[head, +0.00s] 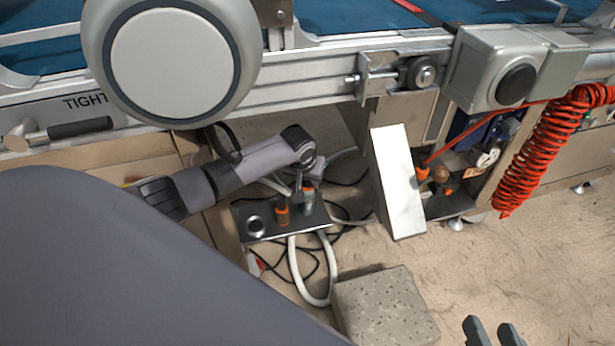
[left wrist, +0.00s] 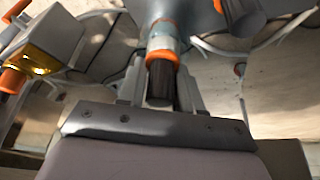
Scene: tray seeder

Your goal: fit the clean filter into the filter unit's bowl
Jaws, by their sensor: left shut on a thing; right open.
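My left gripper (head: 303,182) reaches under the machine, above a small dark plate. In the left wrist view, its fingers (left wrist: 161,88) are shut on a dark cylinder (left wrist: 160,80) with an orange collar. A pale translucent part lies just beyond the collar; I cannot tell whether they are joined. I cannot tell for sure which piece is the clean filter or the bowl. On the plate (head: 284,233) stand a metal ring (head: 255,225) and an orange-and-dark piece (head: 283,214). My right gripper (head: 493,332) is open and empty at the bottom right, far from the plate.
A white panel (head: 398,180) stands right of the plate. Hoses and black cables (head: 310,275) loop below it. A speckled block (head: 385,308) lies on the floor. A red coiled hose (head: 540,150) hangs at right. The machine's metal rail (head: 310,80) runs above my left arm.

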